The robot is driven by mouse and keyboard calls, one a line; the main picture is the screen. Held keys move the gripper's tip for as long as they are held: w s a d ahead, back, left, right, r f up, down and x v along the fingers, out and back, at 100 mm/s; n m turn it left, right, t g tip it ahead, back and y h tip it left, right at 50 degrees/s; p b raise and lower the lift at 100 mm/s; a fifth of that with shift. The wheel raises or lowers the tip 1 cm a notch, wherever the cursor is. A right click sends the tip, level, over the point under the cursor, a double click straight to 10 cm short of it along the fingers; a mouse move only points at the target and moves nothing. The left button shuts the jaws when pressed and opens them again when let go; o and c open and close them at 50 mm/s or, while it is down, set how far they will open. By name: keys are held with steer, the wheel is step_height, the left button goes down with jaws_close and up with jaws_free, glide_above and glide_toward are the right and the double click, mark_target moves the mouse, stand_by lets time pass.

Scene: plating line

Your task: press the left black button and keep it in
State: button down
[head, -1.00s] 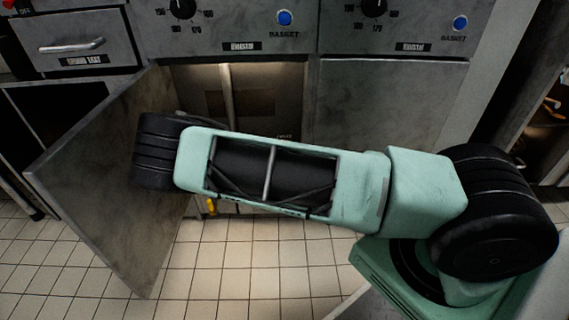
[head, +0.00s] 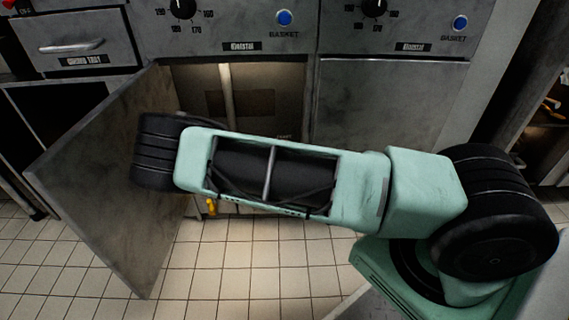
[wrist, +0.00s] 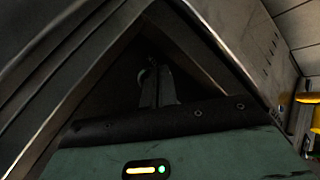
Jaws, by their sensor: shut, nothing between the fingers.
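No black button can be made out in either view. My gripper (wrist: 157,80) shows in the wrist view, its fingers together and empty, pointing into a dark, narrow space between metal panels. A small pale curved shape shows beside the fingers; I cannot tell what it is or whether they touch anything. In the head view my arm reaches left across the open cabinet (head: 290,100) under the left fryer, and my gripper is hidden there.
The cabinet's open door (head: 100,190) stands left of my arm. A yellow handle (head: 211,206) shows below the arm, and a yellow part (wrist: 306,98) at the wrist view's right edge. Blue buttons (head: 284,18) and black dials (head: 183,8) are on the panel above. Tiled floor (head: 260,270) is clear.

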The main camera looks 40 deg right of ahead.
steer(key=shift+w+d, duration=0.1)
steer(key=shift+w, duration=0.05)
stand_by(0.4)
steer(key=shift+w+d, duration=0.1)
steer(key=shift+w, duration=0.15)
steer(key=shift+w+d, duration=0.25)
steer(key=shift+w, duration=0.1)
stand_by(0.8)
steer(key=shift+s, duration=0.15)
stand_by(1.3)
steer(key=shift+s+a+p, duration=0.4)
steer(key=shift+s+a, duration=0.05)
steer(key=shift+s, duration=0.15)
steer(key=shift+s+a+p, duration=0.3)
steer(key=shift+s+a, duration=0.4)
steer(key=shift+s, duration=0.35)
steer(key=shift+s+a+p, duration=0.25)
steer(key=shift+s+a, duration=0.45)
steer(key=shift+s, duration=0.3)
